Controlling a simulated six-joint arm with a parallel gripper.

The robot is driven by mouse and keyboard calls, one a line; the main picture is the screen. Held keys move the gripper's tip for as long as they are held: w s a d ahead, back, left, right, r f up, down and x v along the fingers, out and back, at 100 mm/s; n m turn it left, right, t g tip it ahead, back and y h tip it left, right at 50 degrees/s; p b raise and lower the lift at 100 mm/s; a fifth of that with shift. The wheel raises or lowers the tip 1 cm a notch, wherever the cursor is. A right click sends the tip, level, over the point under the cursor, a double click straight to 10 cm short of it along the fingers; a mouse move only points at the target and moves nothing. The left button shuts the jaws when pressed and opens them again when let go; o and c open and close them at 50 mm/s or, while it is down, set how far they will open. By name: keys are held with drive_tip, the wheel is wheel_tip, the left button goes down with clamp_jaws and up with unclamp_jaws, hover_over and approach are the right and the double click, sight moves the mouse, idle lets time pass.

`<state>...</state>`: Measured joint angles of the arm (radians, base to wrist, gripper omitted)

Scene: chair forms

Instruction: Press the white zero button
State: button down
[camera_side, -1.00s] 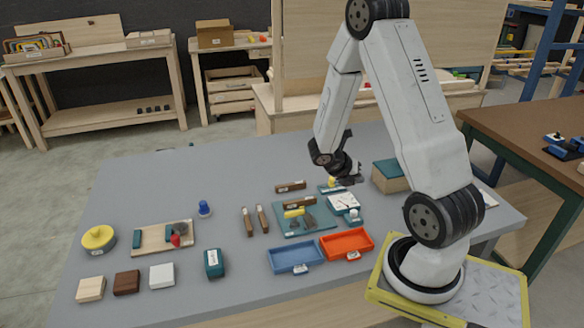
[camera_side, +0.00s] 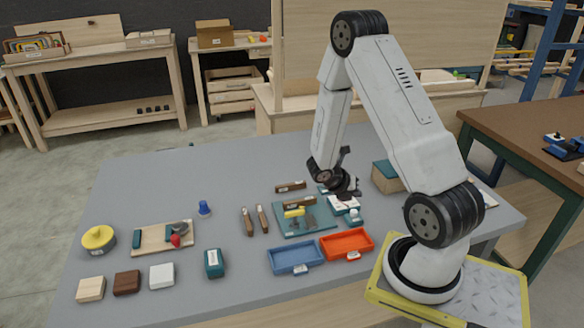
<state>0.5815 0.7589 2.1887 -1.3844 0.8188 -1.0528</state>
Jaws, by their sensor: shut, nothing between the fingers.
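A small white device on a teal base (camera_side: 356,218) stands right of the middle of the table. The white zero button cannot be told apart on it at this size. My gripper (camera_side: 351,194) is shut and empty, pointing down right over the device's back part and hiding some of its top. I cannot tell whether the fingertips touch it.
A teal mat (camera_side: 290,225) with tools lies just left of the device. A blue tray (camera_side: 295,259) and an orange tray (camera_side: 347,245) lie in front. A teal-topped box (camera_side: 387,177) stands close on the right. The table's back left is clear.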

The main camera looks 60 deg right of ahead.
sight(356, 211)
drive_tip(key=shift+f, duration=1.9)
drive_tip(key=shift+f, duration=1.4)
idle(2.3)
drive_tip(key=shift+r, duration=1.4)
drive_tip(key=shift+r, duration=2.5)
